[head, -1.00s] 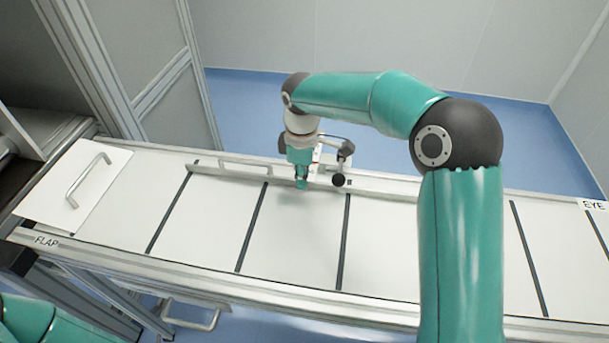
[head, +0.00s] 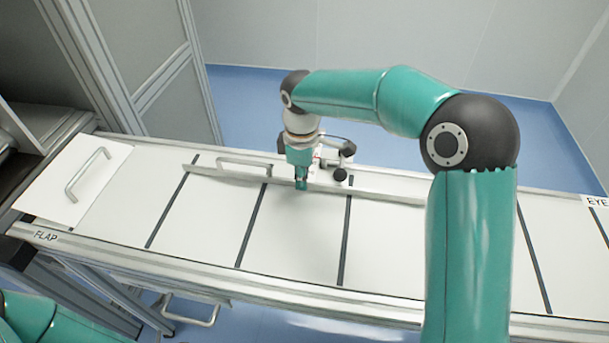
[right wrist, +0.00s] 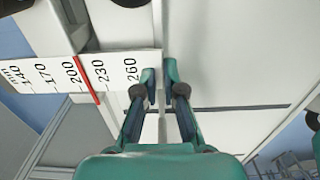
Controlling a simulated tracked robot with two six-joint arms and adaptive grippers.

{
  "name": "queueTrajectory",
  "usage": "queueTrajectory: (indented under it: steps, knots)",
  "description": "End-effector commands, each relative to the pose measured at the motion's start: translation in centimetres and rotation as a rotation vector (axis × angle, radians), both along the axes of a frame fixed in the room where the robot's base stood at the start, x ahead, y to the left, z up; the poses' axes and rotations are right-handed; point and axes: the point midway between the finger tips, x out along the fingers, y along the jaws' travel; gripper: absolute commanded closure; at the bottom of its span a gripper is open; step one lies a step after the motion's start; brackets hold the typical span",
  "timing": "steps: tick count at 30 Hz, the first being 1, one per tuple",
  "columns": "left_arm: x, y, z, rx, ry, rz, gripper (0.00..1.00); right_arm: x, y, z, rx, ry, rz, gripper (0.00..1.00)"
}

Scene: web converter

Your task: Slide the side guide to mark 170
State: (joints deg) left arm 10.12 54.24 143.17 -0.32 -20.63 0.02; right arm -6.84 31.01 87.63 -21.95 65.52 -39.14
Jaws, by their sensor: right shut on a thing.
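The side guide (head: 375,195) is a long thin metal rail lying lengthwise near the far edge of the white table. My right gripper (head: 301,186) points down and is shut on the guide's upper edge. In the right wrist view its two fingers (right wrist: 161,88) close on the thin rail (right wrist: 150,130). A white scale (right wrist: 115,72) there reads 140, 170, 200, 230 and 260. A red line (right wrist: 84,80) crosses it between 200 and 230, closer to the 200 figure. My left gripper is out of view; only part of the left arm shows at lower left.
A black knob (head: 340,174) stands just behind the guide, right of the gripper. A flap with a handle (head: 88,174) lies at the table's left end. Dark strips (head: 252,225) cross the otherwise clear white table (head: 300,240).

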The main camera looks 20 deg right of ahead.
Motion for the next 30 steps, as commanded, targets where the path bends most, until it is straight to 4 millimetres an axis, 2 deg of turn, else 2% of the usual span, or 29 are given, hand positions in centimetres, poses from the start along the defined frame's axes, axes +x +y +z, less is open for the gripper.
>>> queueTrajectory:
  steps: [30]
  knots:
    - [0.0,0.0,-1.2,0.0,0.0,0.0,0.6,-2.1,1.5,0.0,0.001,-0.001,0.001,1.0]
